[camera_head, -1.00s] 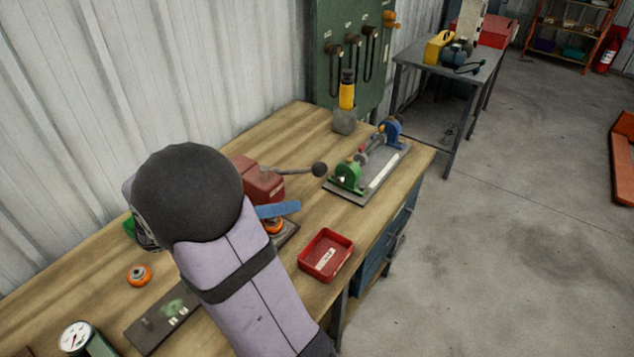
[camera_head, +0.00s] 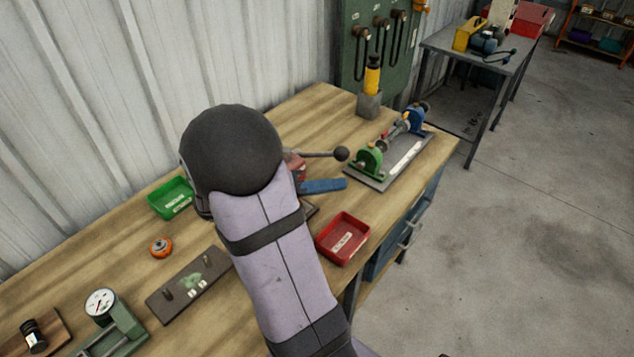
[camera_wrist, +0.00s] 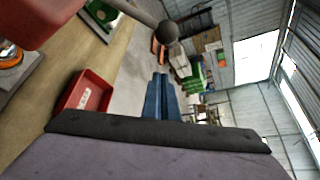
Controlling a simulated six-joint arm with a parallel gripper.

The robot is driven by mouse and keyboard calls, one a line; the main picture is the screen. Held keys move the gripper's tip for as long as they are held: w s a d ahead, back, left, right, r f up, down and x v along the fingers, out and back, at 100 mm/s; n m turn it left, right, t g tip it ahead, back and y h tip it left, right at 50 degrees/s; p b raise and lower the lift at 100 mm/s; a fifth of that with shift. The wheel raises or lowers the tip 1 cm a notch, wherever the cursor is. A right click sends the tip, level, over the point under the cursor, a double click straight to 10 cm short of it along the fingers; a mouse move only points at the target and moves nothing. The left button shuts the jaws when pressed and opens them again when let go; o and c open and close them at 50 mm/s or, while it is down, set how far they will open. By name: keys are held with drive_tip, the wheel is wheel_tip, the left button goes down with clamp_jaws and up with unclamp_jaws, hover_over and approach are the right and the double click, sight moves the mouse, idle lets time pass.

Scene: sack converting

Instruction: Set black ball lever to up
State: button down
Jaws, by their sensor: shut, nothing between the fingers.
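The black ball (camera_head: 341,153) sits on the end of a metal rod that runs about level to the right from a red housing (camera_head: 296,164). My arm hides most of this housing in the head view. In the wrist view the ball (camera_wrist: 168,32) and rod show at the top, with the red housing (camera_wrist: 40,14) at upper left. My gripper (camera_head: 345,185) shows as blue fingers, shut and empty, just below the ball in the head view. In the wrist view the gripper (camera_wrist: 160,76) points toward the ball, with a visible gap between them.
A red tray (camera_head: 342,239) lies near the bench's front edge. A green and blue fixture (camera_head: 398,148) stands right of the ball, with a yellow-topped grey block (camera_head: 370,102) behind. A green tray (camera_head: 171,197), orange disc (camera_head: 161,247) and dial gauge (camera_head: 101,304) are to the left.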

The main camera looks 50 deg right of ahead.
drive_tip(key=shift+w+d+r+p, duration=0.2)
drive_tip(key=shift+d+p, duration=0.25)
drive_tip(key=shift+d, duration=0.3)
drive_tip(key=shift+w+d+r+p, duration=0.15)
drive_tip(key=shift+w+d+p, duration=0.15)
drive_tip(key=shift+d+p, duration=0.3)
drive_tip(key=shift+w+d+r+p, duration=0.15)
drive_tip(key=shift+w+d+p, duration=0.15)
drive_tip(key=shift+d, duration=0.55)
drive_tip(key=shift+r, duration=0.15)
drive_tip(key=w+r+n+g+h+p, duration=0.1)
drive_tip(key=w+r+n+p, duration=0.1)
drive_tip(key=w+r+p, duration=0.3)
drive_tip(key=w+r+n+g+h+p, duration=0.1)
drive_tip(key=w+r+p, duration=0.4)
drive_tip(key=w, duration=0.7)
drive_tip(key=shift+w+n, duration=0.35)
drive_tip(key=shift+n, duration=0.55)
drive_tip(key=shift+w+r, duration=0.1)
